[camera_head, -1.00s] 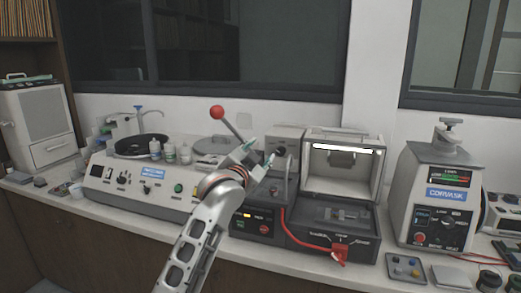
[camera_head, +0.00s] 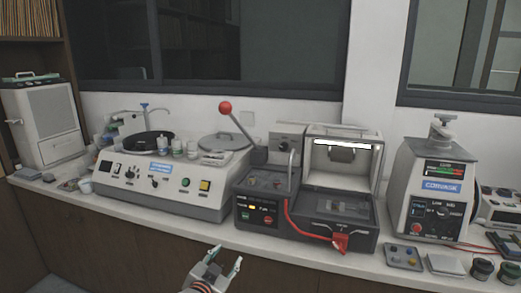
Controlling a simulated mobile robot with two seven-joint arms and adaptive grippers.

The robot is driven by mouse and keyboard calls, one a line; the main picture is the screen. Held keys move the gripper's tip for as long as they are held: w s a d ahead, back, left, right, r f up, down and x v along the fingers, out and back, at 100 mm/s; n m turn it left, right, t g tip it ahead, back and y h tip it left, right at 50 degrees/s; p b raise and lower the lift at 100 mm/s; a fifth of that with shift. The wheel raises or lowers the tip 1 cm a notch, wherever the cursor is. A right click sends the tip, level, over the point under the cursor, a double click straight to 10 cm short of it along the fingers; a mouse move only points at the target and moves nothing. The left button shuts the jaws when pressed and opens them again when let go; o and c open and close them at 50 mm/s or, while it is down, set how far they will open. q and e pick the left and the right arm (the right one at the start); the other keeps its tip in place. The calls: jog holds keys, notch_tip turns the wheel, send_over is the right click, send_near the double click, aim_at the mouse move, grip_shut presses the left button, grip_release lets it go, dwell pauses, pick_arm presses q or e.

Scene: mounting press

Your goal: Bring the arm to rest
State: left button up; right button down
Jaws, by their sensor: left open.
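My left gripper (camera_head: 222,262) is low in the head view, in front of the bench's front edge and below the bench top. Its two fingers are apart and nothing is between them. Most of my left arm is out of the picture. The mounting press (camera_head: 263,195) stands on the bench, up and to the right of the gripper and apart from it. Its lever with a red ball knob (camera_head: 225,107) tilts up to the left. My right gripper does not show.
A grinder-polisher (camera_head: 150,185) with bottles stands left on the bench. A lit open chamber machine (camera_head: 342,190) with a red handle is right of the press. A Comvask unit (camera_head: 437,190) and small trays (camera_head: 404,257) are farther right. The space before the bench is clear.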

pick_arm(q)
jog(key=s+a+f+n+g+y, duration=0.1)
jog(key=s+a+f, duration=0.2)
jog(key=s+f, duration=0.55)
jog(key=s+a+f+n+g, duration=0.1)
jog(key=s+a+f, duration=0.3)
jog(key=s+f, duration=0.45)
jog(key=s+a+f+g, duration=0.1)
jog(key=s+a+f, duration=0.1)
jog(key=s, duration=0.7)
jog(key=s+a+f+n+g, duration=0.1)
jog(key=s+a+f, duration=0.2)
jog(key=s, duration=0.6)
notch_tip(320, 180, down, 2)
jog(key=shift+s+y, duration=0.2)
jog(key=shift+y, duration=0.1)
jog(key=shift+d, duration=0.1)
